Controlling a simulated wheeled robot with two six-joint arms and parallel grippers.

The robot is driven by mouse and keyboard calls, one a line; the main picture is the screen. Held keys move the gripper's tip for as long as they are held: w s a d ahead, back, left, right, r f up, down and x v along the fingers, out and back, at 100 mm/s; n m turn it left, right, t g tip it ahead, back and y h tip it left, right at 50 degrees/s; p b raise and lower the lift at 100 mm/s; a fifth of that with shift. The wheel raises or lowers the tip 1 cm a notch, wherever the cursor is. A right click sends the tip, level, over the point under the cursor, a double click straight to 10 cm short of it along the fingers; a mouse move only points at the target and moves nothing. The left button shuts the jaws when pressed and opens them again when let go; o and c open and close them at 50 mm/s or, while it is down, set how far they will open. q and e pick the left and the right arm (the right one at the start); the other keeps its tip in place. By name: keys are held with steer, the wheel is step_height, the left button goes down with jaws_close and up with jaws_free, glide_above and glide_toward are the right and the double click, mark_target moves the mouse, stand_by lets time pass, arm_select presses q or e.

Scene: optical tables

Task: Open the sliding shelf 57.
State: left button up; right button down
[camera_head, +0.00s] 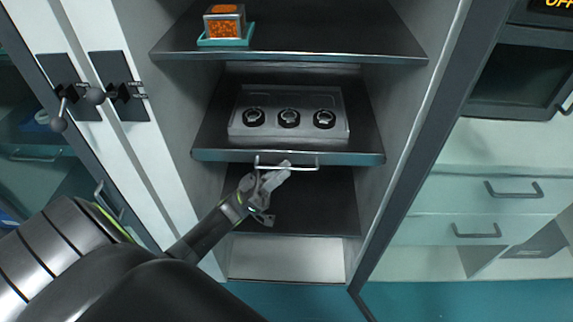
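The sliding shelf (215,139) is a dark board with a teal-grey front edge inside the open middle cabinet. It carries a grey tray (240,128) with several round black-and-silver pieces. A silver bar handle (305,168) is fixed to the shelf's front edge. My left gripper (280,172) reaches in from the lower left, its pale fingers at the handle's middle and overlapping it in the view. Whether the fingers touch or enclose the handle, I cannot tell. My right gripper is out of view.
Above is a fixed shelf (330,38) with an orange-filled box (225,22) on a teal base. Below is another dark shelf (320,205). White cabinet walls close in on both sides. Drawers with handles (513,190) stand at right.

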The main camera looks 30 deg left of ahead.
arm_select(q)
steer(key=shift+x, duration=1)
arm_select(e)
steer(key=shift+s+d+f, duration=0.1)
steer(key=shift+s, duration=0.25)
arm_select(q)
steer(key=shift+c, duration=0.4)
jaws_close()
steer(key=shift+s, duration=0.1)
